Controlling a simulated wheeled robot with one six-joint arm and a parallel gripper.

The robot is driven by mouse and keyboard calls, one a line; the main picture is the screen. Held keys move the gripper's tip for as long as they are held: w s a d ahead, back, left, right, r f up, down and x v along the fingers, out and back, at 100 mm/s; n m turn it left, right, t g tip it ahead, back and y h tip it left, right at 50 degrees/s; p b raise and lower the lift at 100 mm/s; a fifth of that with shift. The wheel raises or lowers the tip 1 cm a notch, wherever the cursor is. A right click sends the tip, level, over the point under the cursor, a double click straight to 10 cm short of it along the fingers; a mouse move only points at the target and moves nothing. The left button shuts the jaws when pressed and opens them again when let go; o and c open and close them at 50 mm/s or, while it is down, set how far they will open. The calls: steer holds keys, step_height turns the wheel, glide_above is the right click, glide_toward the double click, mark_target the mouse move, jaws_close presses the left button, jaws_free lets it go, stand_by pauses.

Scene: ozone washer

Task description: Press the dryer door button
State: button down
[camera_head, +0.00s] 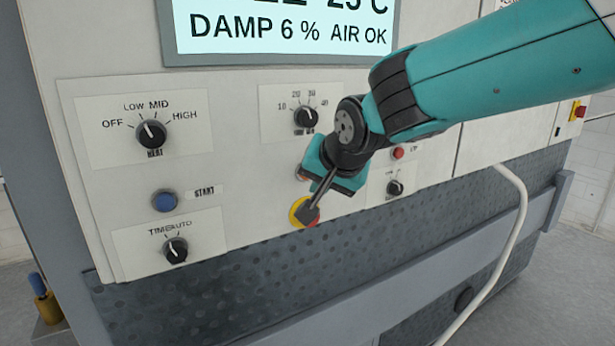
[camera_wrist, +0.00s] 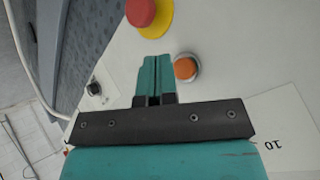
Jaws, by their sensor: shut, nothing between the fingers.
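An orange round button (camera_wrist: 185,68) in a pale ring is on the white panel in the wrist view. In the head view only a sliver of the orange button (camera_head: 300,173) shows beside my gripper (camera_head: 309,211). No label marking a door button can be read. In the wrist view my gripper (camera_wrist: 156,62) is shut and empty, its fingertips just left of the orange button in the picture. In the head view its fingers point down-left and overlap a yellow-ringed button (camera_head: 297,212); contact cannot be told.
In the wrist view the red stop button (camera_wrist: 140,12) with its yellow base is clear. A blue START button (camera_head: 165,201), a HEAT knob (camera_head: 151,134), a time knob (camera_head: 175,250) and a small red button (camera_head: 398,153) are nearby. A grey rail (camera_head: 400,262) runs below the panel.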

steer(key=shift+s+d+b, duration=0.4)
steer(key=shift+s+d, duration=0.15)
steer(key=shift+s, duration=0.25)
steer(key=shift+s+d+b, duration=0.4)
steer(key=shift+s+d, duration=0.15)
steer(key=shift+s, duration=0.25)
steer(key=s+d+f+n+g+b, duration=0.1)
steer(key=s+d+f+n+g, duration=0.1)
steer(key=s, duration=0.6)
steer(key=s+d+f+n+g+b, duration=0.2)
steer(key=s+d+f, duration=0.4)
steer(key=s, duration=0.3)
steer(key=s+d+f+n+g+b, duration=0.2)
steer(key=s+d+f+n+g, duration=0.1)
steer(key=s, duration=0.6)
steer(key=d+f+n, duration=0.1)
steer(key=d+n, duration=0.1)
steer(key=d, duration=0.1)
steer(key=shift+g, duration=0.4)
steer(key=shift+s, duration=0.1)
